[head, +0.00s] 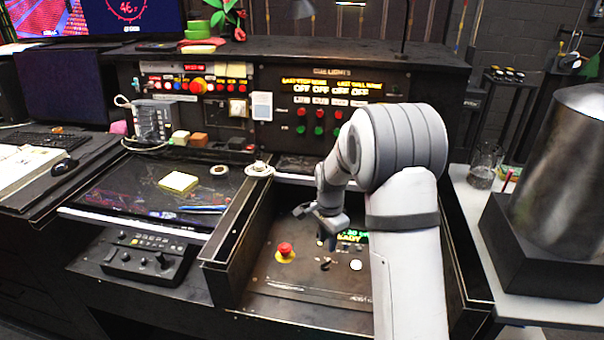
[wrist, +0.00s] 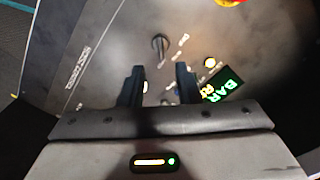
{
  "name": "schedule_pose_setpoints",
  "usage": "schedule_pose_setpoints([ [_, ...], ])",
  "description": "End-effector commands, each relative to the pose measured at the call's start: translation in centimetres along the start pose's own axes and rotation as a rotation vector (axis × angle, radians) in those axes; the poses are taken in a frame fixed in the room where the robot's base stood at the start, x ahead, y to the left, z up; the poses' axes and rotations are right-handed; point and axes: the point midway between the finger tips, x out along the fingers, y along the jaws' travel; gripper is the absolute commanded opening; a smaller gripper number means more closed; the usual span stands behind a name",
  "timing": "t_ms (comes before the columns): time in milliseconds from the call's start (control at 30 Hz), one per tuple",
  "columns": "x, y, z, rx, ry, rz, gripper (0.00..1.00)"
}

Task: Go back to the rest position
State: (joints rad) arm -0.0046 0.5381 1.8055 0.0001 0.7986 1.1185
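My gripper (head: 327,232) hangs at the end of my arm over the recessed control panel (head: 300,290), in front of the green display (head: 352,236). In the wrist view my gripper (wrist: 160,85) has its two dark fingers apart with nothing held between them. The panel lies beyond the fingertips, with a black knob (wrist: 159,44), a small lit button (wrist: 210,62) and the green display (wrist: 226,86). A red mushroom button (head: 285,250) on a yellow base sits to the left of my gripper in the head view. Whether the fingertips touch the panel is unclear.
Raised walls (head: 238,245) frame the panel. A cue lights board (head: 318,115) with red and green buttons stands behind. A large metal cylinder (head: 565,165) stands on the right. Sticky notes (head: 178,181) and a small control box (head: 147,258) are at left.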

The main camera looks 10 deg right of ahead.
Motion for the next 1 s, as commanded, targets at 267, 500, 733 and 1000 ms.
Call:
schedule_pose_setpoints([
  [267, -6.2, 3.4, 1.6, -0.172, 0.022, -0.037, 0.30],
  [500, -13.8, 10.4, 5.0, -0.482, 0.068, -0.080, 0.30],
  [733, -18.2, 17.7, 8.6, -0.777, 0.125, -0.109, 0.30],
  [1000, -19.7, 24.2, 11.7, -1.046, 0.186, -0.121, 0.30],
])
